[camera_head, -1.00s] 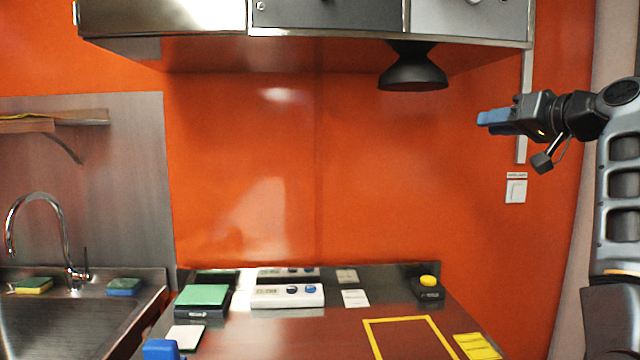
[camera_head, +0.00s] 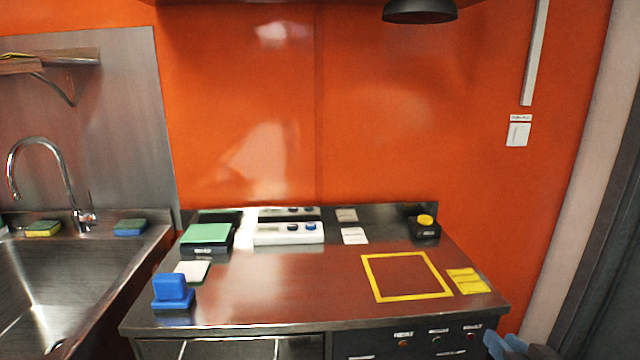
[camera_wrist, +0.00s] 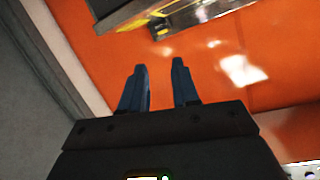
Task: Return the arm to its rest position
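My gripper (camera_wrist: 160,85) shows in the wrist view with its two blue fingers apart and nothing between them. In the head view my gripper (camera_head: 508,346) is only partly visible at the bottom right edge, in front of the counter's right corner. The rest of my arm is outside the head view.
A steel counter (camera_head: 300,290) holds a blue block (camera_head: 172,288), a green-topped device (camera_head: 207,234), a white device (camera_head: 289,233), a yellow button (camera_head: 426,221) and a yellow-taped square (camera_head: 369,277). A sink (camera_head: 60,290) is at left. A dark lamp (camera_head: 419,11) hangs above.

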